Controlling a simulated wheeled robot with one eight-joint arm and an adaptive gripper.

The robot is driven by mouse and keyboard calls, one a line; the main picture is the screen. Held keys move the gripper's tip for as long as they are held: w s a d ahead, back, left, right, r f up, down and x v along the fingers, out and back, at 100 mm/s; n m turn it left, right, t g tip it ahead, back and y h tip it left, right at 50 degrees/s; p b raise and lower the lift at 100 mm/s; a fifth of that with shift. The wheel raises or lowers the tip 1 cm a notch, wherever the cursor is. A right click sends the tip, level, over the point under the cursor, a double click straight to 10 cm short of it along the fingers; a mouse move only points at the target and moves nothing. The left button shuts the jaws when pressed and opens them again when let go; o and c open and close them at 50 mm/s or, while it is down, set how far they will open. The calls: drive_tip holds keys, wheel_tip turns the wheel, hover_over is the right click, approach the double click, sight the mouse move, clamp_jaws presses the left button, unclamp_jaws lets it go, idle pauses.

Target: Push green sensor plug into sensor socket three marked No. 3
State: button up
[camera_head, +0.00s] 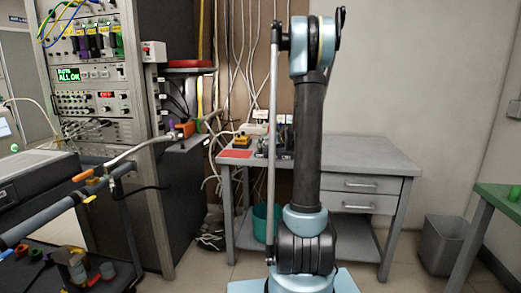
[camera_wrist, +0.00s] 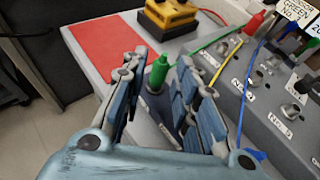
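The green sensor plug (camera_wrist: 159,72) stands upright in the wrist view, with a green cable running from it to the upper right. My gripper (camera_wrist: 160,75) is open, one blue finger on each side of the plug. The plug's lower end is partly hidden, and I cannot tell whether the right finger touches it. Metal sockets line the grey panel (camera_wrist: 222,82) at the right. One socket (camera_wrist: 257,76) is beside a tilted label, another (camera_wrist: 290,111) is nearer. In the head view my arm hides the gripper and most of the panel.
A red plug (camera_wrist: 256,21) is at the panel's far end, with yellow and blue cables across the panel. A yellow device (camera_wrist: 167,15) and red sheet (camera_wrist: 108,47) lie on the grey desk (camera_head: 355,155). An instrument rack (camera_head: 90,80) stands left.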

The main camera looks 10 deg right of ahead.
drive_tip(key=x, duration=0.5)
drive_tip(key=shift+d, duration=0.1)
drive_tip(key=shift+r, duration=0.1)
clamp_jaws()
drive_tip(key=shift+r, duration=0.1)
wheel_tip(320, 180, up, 10)
drive_tip(key=shift+f, duration=0.1)
idle(0.4)
drive_tip(key=shift+f, duration=0.1)
